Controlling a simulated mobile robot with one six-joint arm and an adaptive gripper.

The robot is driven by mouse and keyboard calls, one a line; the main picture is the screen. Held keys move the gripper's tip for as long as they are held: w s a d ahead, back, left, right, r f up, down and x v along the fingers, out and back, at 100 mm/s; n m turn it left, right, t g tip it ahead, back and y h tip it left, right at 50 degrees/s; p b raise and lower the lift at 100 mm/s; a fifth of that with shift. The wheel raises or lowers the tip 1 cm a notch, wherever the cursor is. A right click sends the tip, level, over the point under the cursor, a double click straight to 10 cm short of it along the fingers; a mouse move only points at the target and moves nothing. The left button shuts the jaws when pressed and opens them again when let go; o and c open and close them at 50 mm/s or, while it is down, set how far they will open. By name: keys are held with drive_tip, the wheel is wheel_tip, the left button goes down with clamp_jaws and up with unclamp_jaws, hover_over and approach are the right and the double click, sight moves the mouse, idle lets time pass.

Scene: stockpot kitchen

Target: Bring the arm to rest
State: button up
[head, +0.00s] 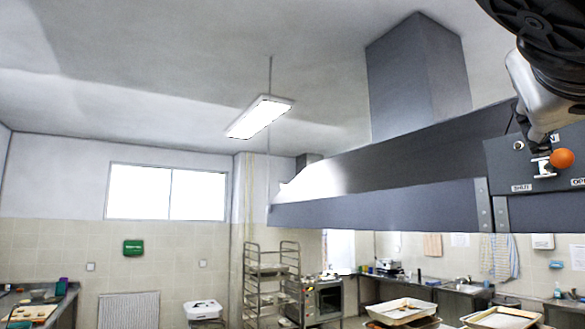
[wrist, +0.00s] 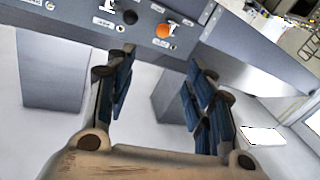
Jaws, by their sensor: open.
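My gripper (wrist: 160,68) is open in the wrist view, its two blue-padded fingers spread wide with nothing between them. In the head view my arm comes in from the top right corner, and its dark end hangs in front of a grey control panel. An orange ball knob (head: 562,158) sits on that panel, just right of the arm's end. The knob also shows in the wrist view (wrist: 163,31), beyond the fingertips and apart from them.
The panel (head: 522,176) carries labels, one reading SHUT, on the front of a large extractor hood (head: 370,215). Below stand a rack (head: 268,275), an oven (head: 328,298) and pale trays (head: 402,309). A ceiling lamp (head: 260,116) hangs left of the hood. Open air lies left of the arm.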

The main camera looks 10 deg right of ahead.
idle(0.3)
drive_tip(key=w+a+f+n+y+b, duration=0.2)
drive_tip(key=w+f, duration=0.1)
drive_tip(key=f, duration=0.8)
drive_tip(key=w+a+f+n+g+y+b, duration=0.1)
drive_tip(key=w+a+f+n+y+b, duration=0.15)
drive_tip(key=f, duration=0.85)
drive_tip(key=w+a+f+n+y+b, duration=0.2)
drive_tip(key=a+f+y+b, duration=0.1)
drive_tip(key=f, duration=0.8)
drive_tip(key=s+a+f+g+y+b, duration=0.1)
drive_tip(key=s+a+f+y+b, duration=0.1)
drive_tip(key=f, duration=1.1)
drive_tip(key=s+a+f+n+g+y+b, duration=0.1)
drive_tip(key=s+a+f+g+y+b, duration=0.1)
drive_tip(key=f, duration=1.1)
drive_tip(key=s+a+f+n+g+y+b, duration=0.1)
drive_tip(key=s+a+f, duration=0.4)
drive_tip(key=f, duration=0.8)
drive_tip(key=a+g+y+b, duration=0.1)
drive_tip(key=y+b, duration=0.1)
drive_tip(key=shift+a+b, duration=0.35)
drive_tip(key=shift+c, duration=0.4)
